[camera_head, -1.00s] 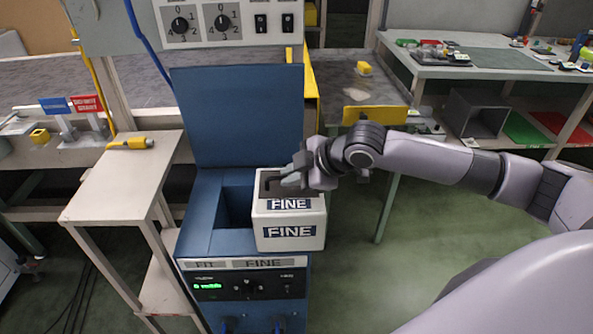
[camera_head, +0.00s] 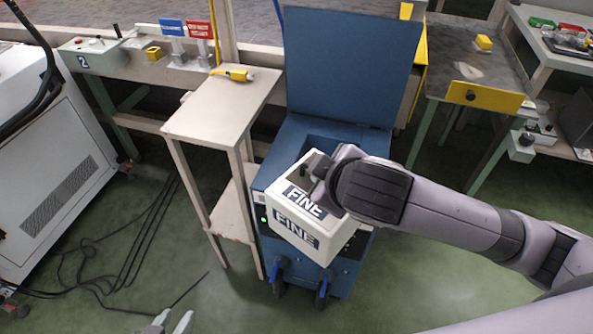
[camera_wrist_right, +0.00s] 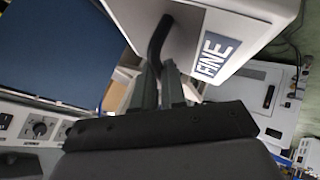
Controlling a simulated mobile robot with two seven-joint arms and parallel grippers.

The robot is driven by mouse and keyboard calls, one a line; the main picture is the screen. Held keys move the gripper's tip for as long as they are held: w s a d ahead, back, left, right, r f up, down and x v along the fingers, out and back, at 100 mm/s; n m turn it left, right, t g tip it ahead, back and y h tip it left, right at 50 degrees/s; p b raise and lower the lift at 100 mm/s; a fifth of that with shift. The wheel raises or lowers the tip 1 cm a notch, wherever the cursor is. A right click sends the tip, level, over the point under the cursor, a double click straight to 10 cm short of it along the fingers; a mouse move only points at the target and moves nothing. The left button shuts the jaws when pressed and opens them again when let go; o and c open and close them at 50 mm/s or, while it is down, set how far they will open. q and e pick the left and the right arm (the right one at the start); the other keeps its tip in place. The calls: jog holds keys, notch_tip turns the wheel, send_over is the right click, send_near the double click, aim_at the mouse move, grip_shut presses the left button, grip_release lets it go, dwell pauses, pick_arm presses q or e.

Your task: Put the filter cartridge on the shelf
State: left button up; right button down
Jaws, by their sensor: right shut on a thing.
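The filter cartridge (camera_head: 297,214) is a white box marked FINE on two faces. It hangs tilted in front of the open blue housing (camera_head: 300,140), partly covering its front panel. My right gripper (camera_head: 320,172) is shut on its dark handle, partly hidden by my wrist. In the right wrist view, the fingers (camera_wrist_right: 165,85) close around the handle, beside the white cartridge (camera_wrist_right: 235,25). A beige stand (camera_head: 222,105) with a top and a lower shelf (camera_head: 232,212) is just left of the cartridge. My left gripper (camera_head: 172,323) is open and empty at the bottom edge.
A yellow-black tool (camera_head: 232,74) lies on the stand's top, toward the back; its front is bare. Black cables (camera_head: 130,240) lie on the green floor to the left, near a white cabinet (camera_head: 55,180). The blue housing's lid (camera_head: 350,65) stands up.

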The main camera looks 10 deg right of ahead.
aim_at(301, 205)
jog(key=shift+m+h, duration=0.6)
jog(key=shift+s+a+r, duration=0.1)
jog(key=shift+s+a, duration=0.3)
jog(key=shift+a, duration=0.25)
jog(key=shift+s+a+r, duration=0.1)
jog(key=shift+s+a, duration=0.3)
jog(key=shift+a, duration=0.3)
jog(key=shift+s+a, duration=0.4)
jog(key=shift+a, duration=0.4)
